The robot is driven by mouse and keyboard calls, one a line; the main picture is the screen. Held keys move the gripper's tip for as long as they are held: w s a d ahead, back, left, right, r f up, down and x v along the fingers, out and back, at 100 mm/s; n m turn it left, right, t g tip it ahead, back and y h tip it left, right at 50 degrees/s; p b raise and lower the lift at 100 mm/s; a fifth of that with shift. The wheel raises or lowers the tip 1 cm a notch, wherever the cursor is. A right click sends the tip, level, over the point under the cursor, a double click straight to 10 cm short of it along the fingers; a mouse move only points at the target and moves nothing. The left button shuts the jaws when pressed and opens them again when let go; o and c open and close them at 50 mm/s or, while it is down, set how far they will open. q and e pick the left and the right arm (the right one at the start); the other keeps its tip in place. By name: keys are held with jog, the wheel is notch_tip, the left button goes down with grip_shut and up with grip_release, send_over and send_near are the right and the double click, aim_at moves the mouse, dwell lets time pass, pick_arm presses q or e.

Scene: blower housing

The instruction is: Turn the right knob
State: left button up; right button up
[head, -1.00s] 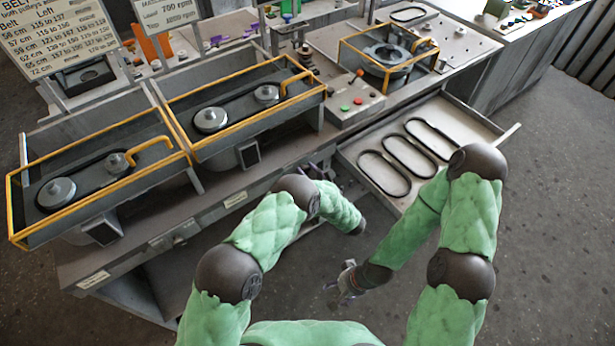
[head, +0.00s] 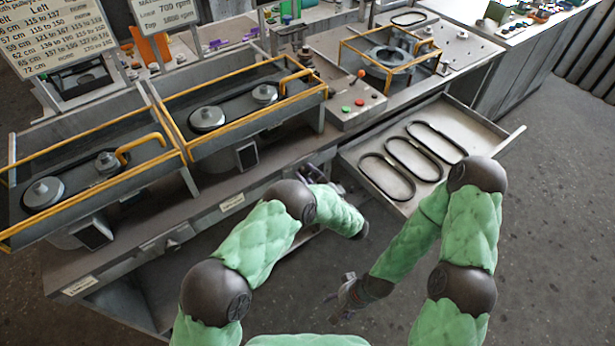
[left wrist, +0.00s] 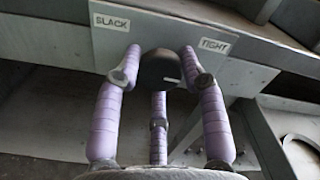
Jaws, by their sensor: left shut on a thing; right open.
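The right knob (left wrist: 160,69) is round and black, on a grey plate on the bench front in the left wrist view. A label SLACK (left wrist: 123,22) is at its upper left and TIGHT (left wrist: 215,45) at its upper right. A pale mark shows near its lower right rim. My left gripper (left wrist: 160,68) has purple fingers, shut around the knob from both sides, with a third finger below. In the head view my left gripper (head: 327,172) is at the bench front, mostly hidden, and the knob cannot be made out. My right gripper (head: 343,298) hangs open and empty over the floor.
Two yellow-framed belt units (head: 237,108) stand on the bench. Another knob (head: 172,243) is on the bench front at left. An open drawer (head: 499,143) with three black belts juts out at right. A control box (head: 352,112) has coloured buttons. Floor (head: 560,230) is clear at right.

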pick_arm(q)
jog(key=shift+f, duration=0.3)
jog(key=o, duration=1)
jog(key=shift+o, duration=0.8)
jog(key=shift+d, duration=0.1)
jog(key=shift+r, duration=0.15)
jog(key=v, duration=0.7)
jog(key=shift+s, duration=0.2)
jog(key=shift+d, duration=0.1)
